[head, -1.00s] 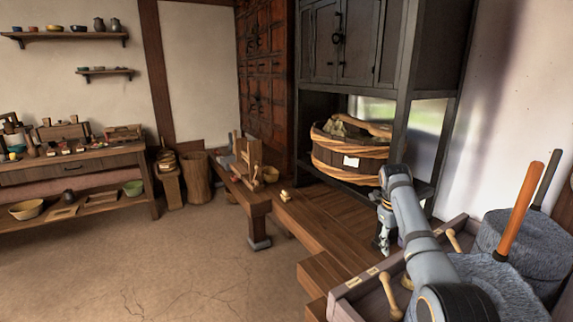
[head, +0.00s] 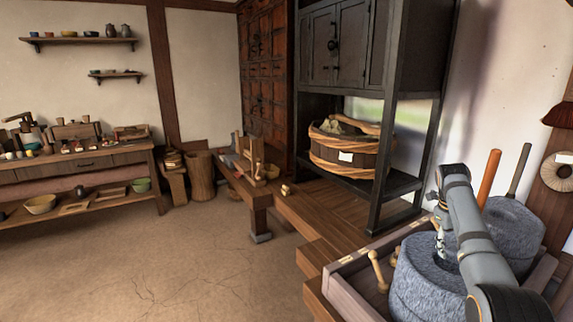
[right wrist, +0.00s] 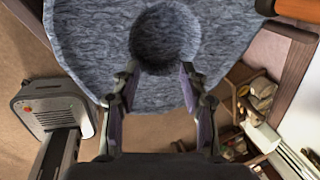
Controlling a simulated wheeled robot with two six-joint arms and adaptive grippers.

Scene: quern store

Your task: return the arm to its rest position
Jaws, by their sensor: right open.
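My right arm (head: 474,235) reaches in from the lower right of the head view. Its gripper (head: 440,247) points down at the front grey stone (head: 420,290). In the right wrist view the gripper (right wrist: 160,78) is open with nothing between its fingers. The stone (right wrist: 85,40) lies beyond the fingertips there, with its round dark hollow (right wrist: 165,38) in line with the gap. I cannot tell how far the fingertips are from the stone. My left gripper is in neither view.
A second grey stone (head: 513,228) stands behind, near an upright orange handle (head: 489,178). A wooden tray (head: 350,297) with pegs (head: 377,270) borders the stones. A dark cabinet (head: 340,45) holds a wooden tub (head: 335,155). The floor (head: 190,260) at left is open.

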